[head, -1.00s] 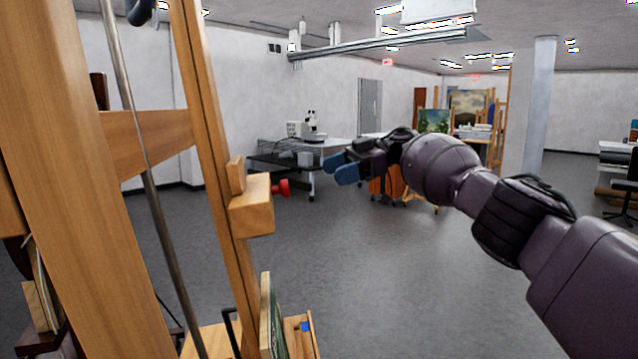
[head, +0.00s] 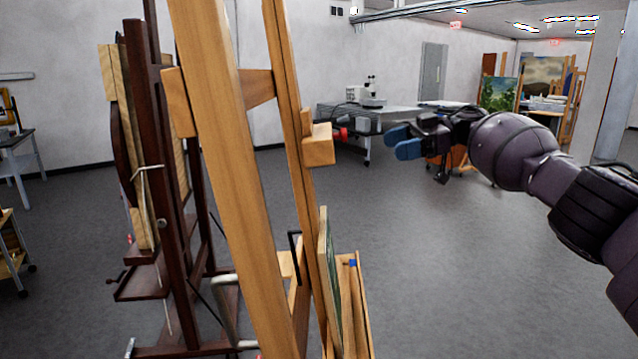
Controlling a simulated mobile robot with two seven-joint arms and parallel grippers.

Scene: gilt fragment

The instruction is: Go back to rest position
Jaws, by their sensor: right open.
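My right gripper (head: 405,142) is at the right of the middle in the head view, with its arm coming in from the right edge. Its two blue fingertips are apart and nothing is between them. It is held up in the air, to the right of the wooden easel (head: 232,165) in the picture and apart from it. My left gripper is not in view.
The light wooden easel stands close in front, holding a canvas (head: 328,280) low down. A dark easel (head: 165,190) stands behind it on the left. A table with a microscope (head: 372,90) is at the back. Grey floor (head: 460,280) is clear at right.

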